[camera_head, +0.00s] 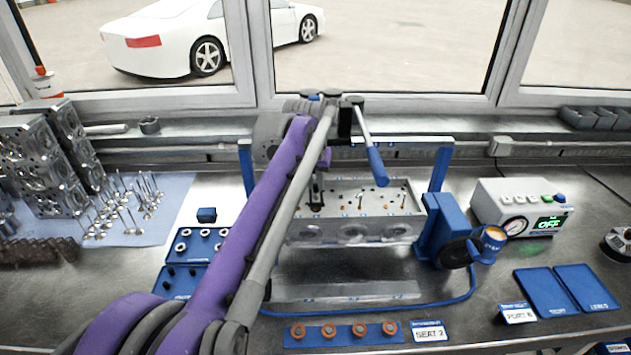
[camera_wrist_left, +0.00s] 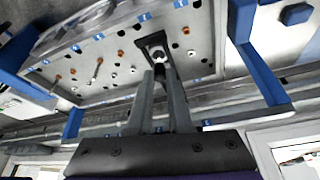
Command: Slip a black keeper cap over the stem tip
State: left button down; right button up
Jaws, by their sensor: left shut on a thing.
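The cylinder head (camera_head: 385,232) stands on the bench, with several stems rising from its top. My left gripper (camera_head: 316,203) points down at the left part of its top face. In the left wrist view the gripper (camera_wrist_left: 160,72) is shut, its fingertips close to a black open-framed compressor foot (camera_wrist_left: 148,42) around a pale stem tip (camera_wrist_left: 158,56). The thing between the fingers is too small and hidden to make out; I cannot tell whether it touches the stem. More black caps (camera_head: 169,271) sit in a blue tray (camera_head: 207,262) left of my arm.
The compressor lever with a blue handle (camera_head: 376,166) rises above the head. Blue posts (camera_head: 438,170) flank it. A blue holder (camera_head: 447,222) and a gauge box (camera_head: 520,205) stand right. Orange-brown rings (camera_head: 329,330) lie in front.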

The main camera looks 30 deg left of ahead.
pick_arm(q)
jog(key=shift+f+b, duration=0.3)
jog(key=shift+f, duration=0.65)
jog(key=c, duration=0.8)
grip_release()
jog(key=shift+o, duration=0.2)
jog(key=shift+r, duration=0.1)
jog(key=v, duration=1.1)
jog(key=s+d+f+m, duration=0.1)
jog(key=s+d+f, duration=0.3)
jog(key=s+f, duration=0.3)
jog(key=s+d+f+m+t, duration=0.1)
jog(key=s+d+f, duration=0.4)
jog(key=f, duration=0.5)
jog(key=s+d+f+m+h, duration=0.1)
jog(key=s+d+f, duration=0.3)
jog(key=s+f, duration=0.5)
jog(key=shift+s+d+f+t+p, duration=0.3)
jog(key=shift+s+d+t, duration=0.1)
jog(key=shift+s, duration=0.2)
